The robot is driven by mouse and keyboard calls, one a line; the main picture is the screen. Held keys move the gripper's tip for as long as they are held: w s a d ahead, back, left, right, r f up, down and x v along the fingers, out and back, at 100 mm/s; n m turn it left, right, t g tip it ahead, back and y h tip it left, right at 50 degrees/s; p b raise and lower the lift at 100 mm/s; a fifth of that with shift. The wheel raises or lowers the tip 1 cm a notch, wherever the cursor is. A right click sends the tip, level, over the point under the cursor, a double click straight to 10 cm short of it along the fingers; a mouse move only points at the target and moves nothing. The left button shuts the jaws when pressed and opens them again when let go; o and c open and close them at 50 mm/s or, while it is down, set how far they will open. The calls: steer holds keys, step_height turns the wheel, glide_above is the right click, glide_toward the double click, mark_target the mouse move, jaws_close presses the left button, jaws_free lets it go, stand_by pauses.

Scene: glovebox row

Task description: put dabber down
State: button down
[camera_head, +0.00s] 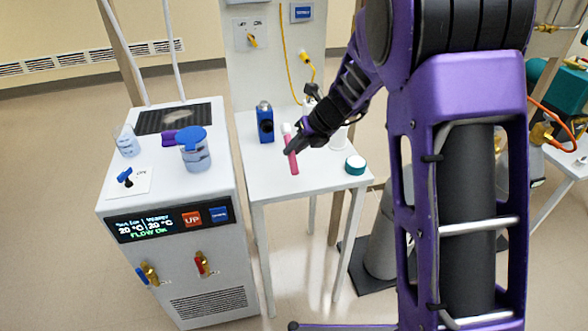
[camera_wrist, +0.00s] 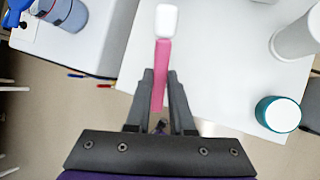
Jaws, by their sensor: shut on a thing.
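The dabber is a pink stick with a white tip. In the head view the dabber (camera_head: 291,153) is above the small white table (camera_head: 262,170), roughly upright with its white end up. My gripper (camera_head: 291,149) is shut on it from the right. In the wrist view the dabber (camera_wrist: 163,62) lies between the fingers of my gripper (camera_wrist: 160,75), its white tip pointing away from the palm. I cannot tell whether its lower end touches the table top.
A white cylinder (camera_wrist: 296,36) shows at the right of the wrist view. Left is a chiller unit (camera_head: 178,222) bearing a blue-lidded container (camera_head: 195,150) and a beaker (camera_head: 127,142). The table's front left is bare.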

steer(key=shift+f+b, duration=0.75)
steer(key=shift+f, duration=1.65)
steer(key=shift+f, duration=0.1)
steer(key=shift+f, duration=0.15)
steer(key=c, duration=0.8)
jaws_free()
steer(key=shift+d+r, duration=0.1)
steer(key=shift+r, duration=0.45)
steer(key=p+v, duration=0.3)
steer(key=v, duration=0.8)
steer(key=shift+s+d+r, duration=0.1)
steer(key=shift+s+d, duration=0.1)
